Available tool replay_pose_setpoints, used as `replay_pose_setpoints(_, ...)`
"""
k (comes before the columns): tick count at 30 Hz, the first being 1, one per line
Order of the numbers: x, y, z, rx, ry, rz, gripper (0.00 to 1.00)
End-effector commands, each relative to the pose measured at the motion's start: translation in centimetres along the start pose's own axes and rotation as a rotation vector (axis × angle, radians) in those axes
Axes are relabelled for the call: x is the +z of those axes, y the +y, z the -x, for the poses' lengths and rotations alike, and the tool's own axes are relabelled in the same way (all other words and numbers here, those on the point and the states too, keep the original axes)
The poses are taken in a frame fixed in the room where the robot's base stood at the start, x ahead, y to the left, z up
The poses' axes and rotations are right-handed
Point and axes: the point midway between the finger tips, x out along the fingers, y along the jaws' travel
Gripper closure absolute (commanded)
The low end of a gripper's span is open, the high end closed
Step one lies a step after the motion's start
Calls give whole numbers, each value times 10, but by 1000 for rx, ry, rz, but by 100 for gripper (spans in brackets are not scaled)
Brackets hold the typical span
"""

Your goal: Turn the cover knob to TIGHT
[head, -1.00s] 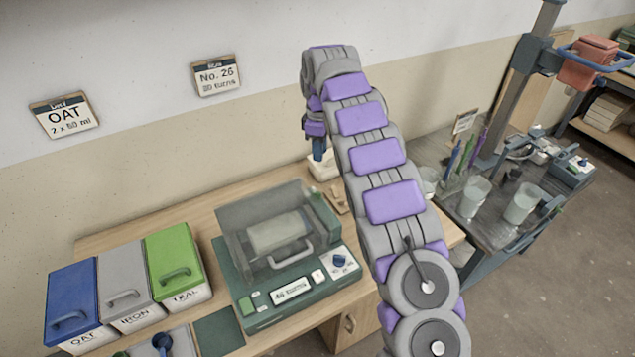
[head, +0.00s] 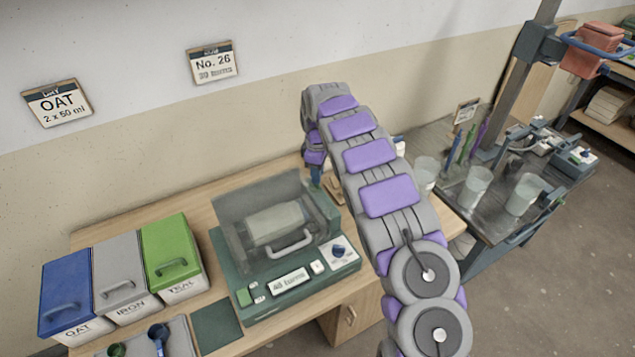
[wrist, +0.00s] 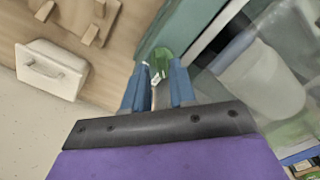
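The machine (head: 300,300) is a green box on the wooden table with a clear cover (head: 262,218), which is down over a pale cylinder (head: 275,223). A dark blue knob (head: 339,250) sits on its front panel at the right. My gripper (head: 316,180) is at the machine's back right corner, partly hidden by my arm. In the wrist view my blue fingers (wrist: 159,68) stand apart. A green knob-like piece (wrist: 162,55) with small white marks shows between and just beyond their tips. I cannot tell whether they touch it. No TIGHT marking is readable.
Blue, grey and green bins (head: 122,270) stand left of the machine. A tray with scoops (head: 150,343) is in front. A white handled container (wrist: 50,70) and wooden pieces (wrist: 95,20) lie near my gripper. A side bench (head: 500,205) with glass beakers stands at right.

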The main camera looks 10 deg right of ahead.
Motion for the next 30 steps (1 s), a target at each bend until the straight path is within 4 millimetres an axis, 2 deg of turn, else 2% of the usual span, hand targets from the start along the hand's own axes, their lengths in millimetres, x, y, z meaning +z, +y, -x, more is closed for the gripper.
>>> replay_pose_setpoints(1, 0, -1, -10, -3, -2, 0, 74)
replay_pose_setpoints(6, 1, -1, -28, -4, -2, 0, 74)
replay_pose_setpoints(18, 0, -1, -34, -1, -1, 0, 74)
replay_pose_setpoints(27, 0, 0, -34, -1, -1, 0, 100)
replay_pose_setpoints(30, 0, 0, -34, 0, -1, 0, 100)
